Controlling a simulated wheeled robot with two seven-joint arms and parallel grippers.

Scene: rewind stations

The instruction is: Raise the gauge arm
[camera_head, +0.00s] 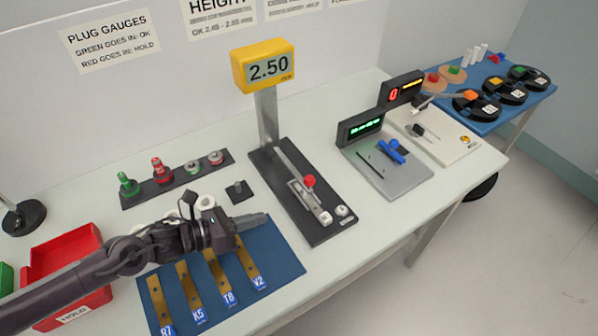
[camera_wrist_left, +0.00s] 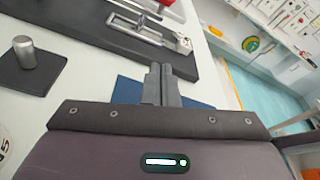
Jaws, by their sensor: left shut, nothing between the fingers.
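The height gauge has a yellow display (camera_head: 268,66) reading 2.50 on a grey column. Its dark base (camera_head: 312,228) carries a metal arm assembly with a red knob (camera_head: 309,181) and white buttons at the near end. The arm assembly looks low, close to the base. In the left wrist view the base (camera_wrist_left: 110,45) runs across the top, with the metal slide (camera_wrist_left: 140,25) on it. My left gripper (camera_head: 262,219) is shut and empty, left of the base and over the blue mat. Its closed fingers show in the left wrist view (camera_wrist_left: 162,72). My right gripper is not in view.
The blue mat (camera_head: 285,265) holds several brass strips. A small black block with a metal pin (camera_head: 238,190) stands left of the gauge. Plug gauges stand on a dark rack (camera_head: 140,196). A red bin (camera_head: 98,250) is at left. Other stations are at right.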

